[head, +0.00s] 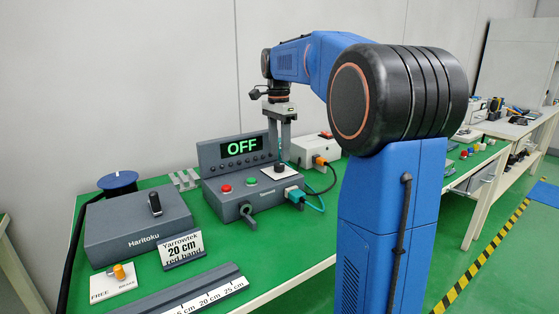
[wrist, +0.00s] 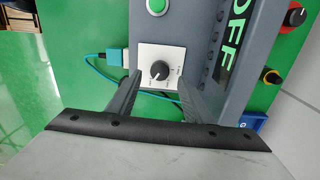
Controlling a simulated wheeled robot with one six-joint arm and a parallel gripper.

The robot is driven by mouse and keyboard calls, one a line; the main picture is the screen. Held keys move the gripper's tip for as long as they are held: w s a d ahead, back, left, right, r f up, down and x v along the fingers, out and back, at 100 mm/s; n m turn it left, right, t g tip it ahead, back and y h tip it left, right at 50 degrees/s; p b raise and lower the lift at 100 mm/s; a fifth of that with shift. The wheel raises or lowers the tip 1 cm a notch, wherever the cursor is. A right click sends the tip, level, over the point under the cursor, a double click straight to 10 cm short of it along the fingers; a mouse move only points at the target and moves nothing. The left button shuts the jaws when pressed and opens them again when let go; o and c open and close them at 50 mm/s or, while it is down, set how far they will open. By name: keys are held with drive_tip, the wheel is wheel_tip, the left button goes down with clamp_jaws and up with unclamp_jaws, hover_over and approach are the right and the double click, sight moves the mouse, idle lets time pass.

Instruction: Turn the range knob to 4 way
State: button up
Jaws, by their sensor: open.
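A black knob (wrist: 159,70) sits on a white square dial plate (wrist: 150,54) with small marks and lettering too small to read. In the head view the same knob (head: 279,167) is on the right end of the grey control box (head: 262,190), whose display (head: 242,147) reads OFF. I cannot read the knob's setting. My gripper (wrist: 160,80) is open, pointing down, with one finger to each side of the knob in the wrist view. It also shows above the plate in the head view (head: 281,150). I cannot tell whether the fingers touch the knob; they look apart from it.
Red (head: 226,188) and green (head: 251,181) buttons and a teal connector (head: 294,193) with cable are close to the knob. The raised display panel stands behind. A white box (head: 316,150) stands at right, and a Haritoku box (head: 140,222) with a black lever at left.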

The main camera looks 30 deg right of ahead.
sight(280, 164)
drive_tip(key=shift+f, duration=1.95)
drive_tip(key=c, duration=1.1)
drive_tip(key=shift+o, duration=0.2)
